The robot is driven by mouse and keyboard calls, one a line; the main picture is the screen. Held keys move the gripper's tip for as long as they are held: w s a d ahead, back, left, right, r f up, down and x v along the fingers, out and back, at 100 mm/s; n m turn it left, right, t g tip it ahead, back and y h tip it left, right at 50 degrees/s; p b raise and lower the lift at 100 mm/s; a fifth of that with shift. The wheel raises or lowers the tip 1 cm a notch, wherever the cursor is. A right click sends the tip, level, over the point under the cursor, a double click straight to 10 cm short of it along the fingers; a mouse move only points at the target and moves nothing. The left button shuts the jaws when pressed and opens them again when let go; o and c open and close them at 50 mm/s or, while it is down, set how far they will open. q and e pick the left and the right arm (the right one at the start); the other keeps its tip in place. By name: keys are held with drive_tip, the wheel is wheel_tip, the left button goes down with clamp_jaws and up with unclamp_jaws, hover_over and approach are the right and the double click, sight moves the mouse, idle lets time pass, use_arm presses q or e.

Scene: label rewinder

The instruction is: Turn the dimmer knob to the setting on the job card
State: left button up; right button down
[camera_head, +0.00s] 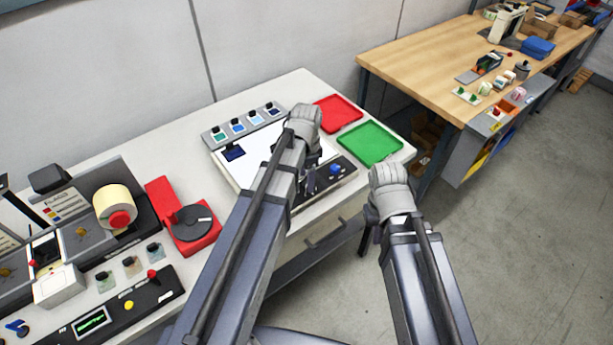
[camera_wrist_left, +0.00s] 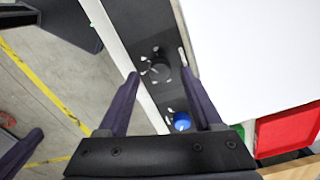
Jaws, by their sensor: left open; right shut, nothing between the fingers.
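The black dimmer knob (camera_wrist_left: 159,66) sits on a dark control strip with white marks around it, in the left wrist view. My left gripper (camera_wrist_left: 160,74) is open, with its fingers on either side of the knob in that view; whether they touch it I cannot tell. In the head view my left gripper (camera_head: 311,183) is over the front strip of the light box (camera_head: 226,166) and hides the knob. My right gripper (camera_head: 367,238) is shut and empty, off the bench's front edge. I cannot make out the job card for certain.
A blue button (camera_head: 336,169) is on the same strip, near the knob. Red (camera_head: 338,113) and green (camera_head: 370,144) trays lie behind and right. A label rewinder with a yellowish roll (camera_head: 114,205) and a red round-topped device (camera_head: 190,222) stand left. A wooden bench (camera_head: 420,65) is beyond.

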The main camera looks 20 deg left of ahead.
sight(306, 184)
use_arm(q)
wheel_tip(306, 184, up, 6)
drive_tip(key=p, duration=0.4)
drive_tip(key=shift+f+p, duration=0.1)
drive_tip(key=shift+p, duration=0.3)
use_arm(e)
wheel_tip(306, 184, up, 6)
drive_tip(key=shift+f, duration=0.15)
use_arm(q)
drive_tip(key=shift+f, duration=0.1)
drive_tip(key=s+d+f+n+b, duration=0.2)
drive_tip(key=s+d+n, duration=0.1)
drive_tip(key=s+d, duration=0.2)
drive_tip(key=s+d+f+n+y+b, duration=0.1)
drive_tip(key=s+d+f+n+b, duration=0.2)
drive_tip(key=s, duration=0.6)
drive_tip(key=shift+d+n, duration=0.5)
drive_tip(key=shift+d, duration=0.75)
use_arm(e)
wheel_tip(306, 184, down, 5)
drive_tip(key=shift+f, duration=0.2)
